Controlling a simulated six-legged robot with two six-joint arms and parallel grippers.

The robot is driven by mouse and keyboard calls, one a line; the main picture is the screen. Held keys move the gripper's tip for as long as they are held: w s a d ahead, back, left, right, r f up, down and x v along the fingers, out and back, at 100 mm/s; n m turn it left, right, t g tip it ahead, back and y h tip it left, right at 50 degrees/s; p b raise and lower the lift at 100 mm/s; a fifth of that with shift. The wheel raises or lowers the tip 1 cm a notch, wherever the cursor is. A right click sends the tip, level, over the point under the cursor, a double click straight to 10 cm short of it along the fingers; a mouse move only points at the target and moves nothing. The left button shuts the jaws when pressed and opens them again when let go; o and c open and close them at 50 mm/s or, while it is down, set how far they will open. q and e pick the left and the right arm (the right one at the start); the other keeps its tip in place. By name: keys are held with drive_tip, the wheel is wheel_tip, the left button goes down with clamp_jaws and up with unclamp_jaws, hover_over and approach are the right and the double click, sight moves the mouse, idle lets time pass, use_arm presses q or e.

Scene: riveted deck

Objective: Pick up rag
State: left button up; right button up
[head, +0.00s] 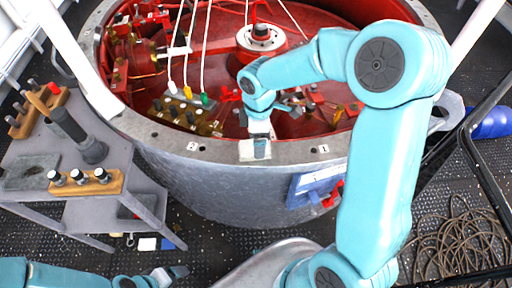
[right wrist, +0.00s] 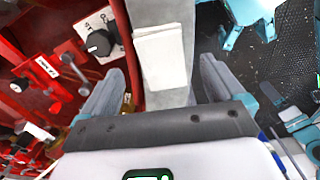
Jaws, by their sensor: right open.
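The rag (head: 254,150) is a small pale folded cloth lying on the grey rim of the round red-lined vessel. In the right wrist view the rag (right wrist: 160,58) lies flat on the rim, straight ahead between the two fingers. My right gripper (head: 259,131) is over the rim right by the rag, partly hidden by its own wrist. In the right wrist view my right gripper (right wrist: 163,75) is open, one finger to each side of the rag, holding nothing. My left gripper (head: 174,272) is low at the bottom left, far from the rag; its jaw opening is unclear.
The vessel rim (head: 200,143) curves across the middle, with red machinery inside. A connector block (head: 185,112) with cables stands just left of the rag. A grey side table (head: 130,158) with tools is at left. Coiled rope (head: 460,245) lies on the deck at right.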

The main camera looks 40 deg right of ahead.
drive_tip(key=f, duration=0.4)
drive_tip(key=shift+w+a, duration=0.15)
drive_tip(key=shift+w, duration=0.05)
drive_tip(key=shift+s+f, duration=0.1)
drive_tip(key=shift+s, duration=0.15)
drive_tip(key=c, duration=1.1)
drive_tip(key=shift+c, duration=0.2)
wheel_tip(320, 180, up, 10)
